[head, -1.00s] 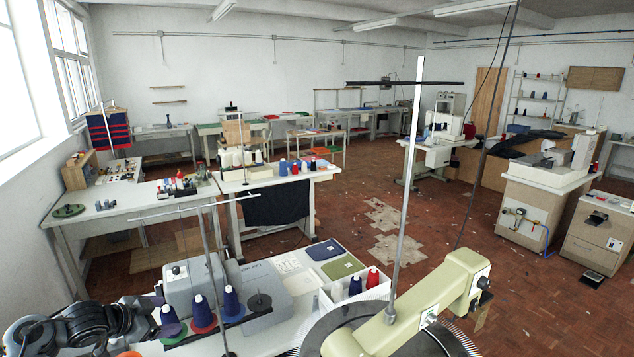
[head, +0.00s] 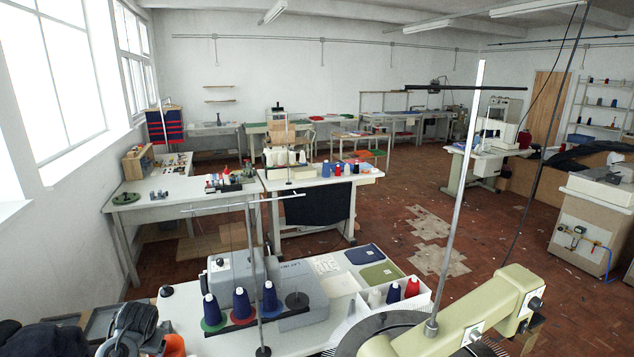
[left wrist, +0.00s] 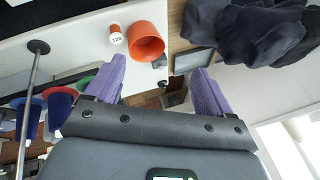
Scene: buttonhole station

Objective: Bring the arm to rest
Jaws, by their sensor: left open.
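My left gripper (left wrist: 157,68) shows in the left wrist view with its two purple fingers spread apart and nothing between them. In the head view, part of my dark left arm (head: 130,328) is at the bottom left corner, by the near edge of the white table; its gripper cannot be made out there. An orange cup (left wrist: 146,42) lies beyond the left finger in the wrist view, apart from it, and part of an orange thing (head: 174,346) shows beside the arm in the head view. My right gripper is in neither view.
A grey machine with blue thread cones (head: 240,303) stands right of the arm. Dark cloth (left wrist: 245,30) and a small labelled pot (left wrist: 115,34) show in the wrist view. Floor (head: 395,200) behind the table is open.

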